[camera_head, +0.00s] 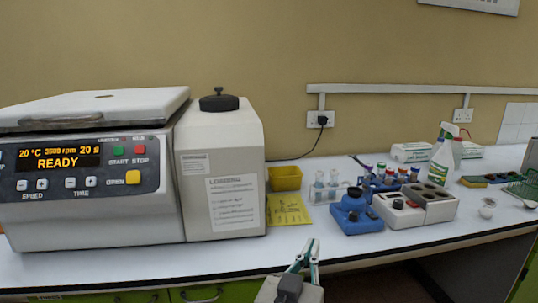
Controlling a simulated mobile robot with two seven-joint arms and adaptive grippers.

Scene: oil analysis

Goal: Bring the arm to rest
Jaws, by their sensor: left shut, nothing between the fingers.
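My left gripper (305,256) shows at the bottom middle, in front of the bench's front edge. Its fingers point up and away, and it is shut with nothing held. Only the gripper and a bit of my arm behind it are in view. It is apart from the things on the bench. My right gripper is not in view.
A centrifuge (95,205) with a READY display fills the left of the bench (150,262). Beside it are a yellow bin (285,178), a tube rack (323,192), a blue mixer (355,212), a grey heating block (433,208) and a spray bottle (441,160). The bench's front strip is clear.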

